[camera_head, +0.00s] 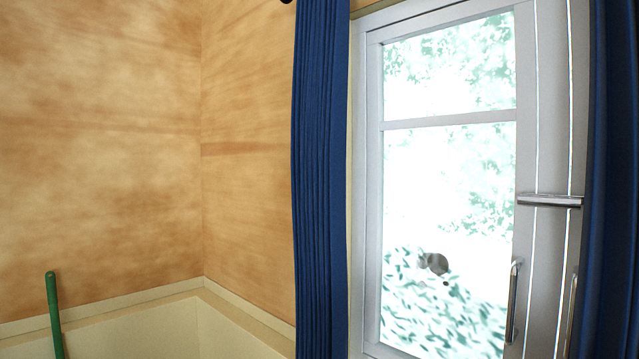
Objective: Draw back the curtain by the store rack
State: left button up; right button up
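A blue curtain panel (320,180) hangs in narrow folds at the left side of a white-framed glass door or window. A second blue curtain panel (611,200) hangs at the right edge of the picture, beside the frame. The glass (448,170) between the two panels is uncovered. No store rack shows in the view. Neither of my grippers is in view.
The white frame (372,200) has upright metal handles (513,300) and a horizontal metal bar (550,201). Plywood walls (100,150) meet in a corner at left, above a cream ledge (150,304). A green handle (53,312) stands at lower left.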

aim_at(607, 257)
jog(key=z, duration=3.1)
jog(key=k, duration=1.1)
jog(key=u, duration=1.25)
